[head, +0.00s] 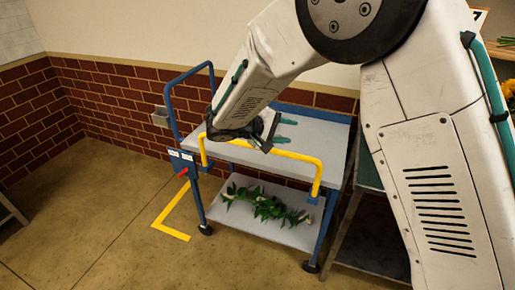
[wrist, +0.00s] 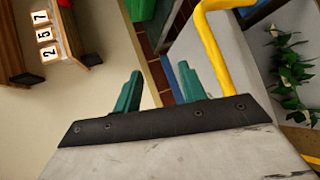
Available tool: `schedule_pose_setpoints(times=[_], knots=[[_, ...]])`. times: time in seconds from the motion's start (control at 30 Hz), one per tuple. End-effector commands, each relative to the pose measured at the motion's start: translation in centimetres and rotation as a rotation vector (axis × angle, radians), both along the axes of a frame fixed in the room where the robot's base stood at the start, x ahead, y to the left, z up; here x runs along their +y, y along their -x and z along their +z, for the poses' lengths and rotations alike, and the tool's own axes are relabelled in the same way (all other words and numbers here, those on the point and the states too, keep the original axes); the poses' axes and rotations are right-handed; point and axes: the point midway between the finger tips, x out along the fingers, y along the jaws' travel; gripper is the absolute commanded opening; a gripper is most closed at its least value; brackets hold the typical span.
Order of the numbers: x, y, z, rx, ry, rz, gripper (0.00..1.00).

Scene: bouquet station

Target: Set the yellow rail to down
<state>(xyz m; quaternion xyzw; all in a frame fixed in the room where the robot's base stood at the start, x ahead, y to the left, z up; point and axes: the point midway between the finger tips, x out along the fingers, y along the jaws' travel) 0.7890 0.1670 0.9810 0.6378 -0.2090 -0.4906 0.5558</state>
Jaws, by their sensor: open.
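The yellow rail (head: 290,154) stands raised along the near side of a blue-framed cart, its bar above the grey top. It also shows at the upper right of the wrist view (wrist: 212,55), bent near its end. My gripper (head: 287,130) is over the cart top, behind the rail in the head view, with its teal fingers pointing right. In the wrist view my gripper (wrist: 160,88) is open, with nothing between the fingers. The rail is outside the fingers, to the right of the right one; I cannot tell whether they touch.
The cart's lower shelf (head: 235,222) holds a leafy garland (head: 265,205). A red handle (head: 183,172) is at the cart's left end, below the blue push bar (head: 172,88). A yellow floor line (head: 170,231) lies left. Number cards (wrist: 44,34) show at the wrist view's upper left.

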Motion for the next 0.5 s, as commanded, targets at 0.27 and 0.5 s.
schedule_pose_setpoints(times=[0.27,0.5], knots=[[10.9,-2.3,-9.0,-0.122,0.136,0.256,0.41],[13.3,-2.9,-11.4,-0.163,0.159,0.324,0.41]])
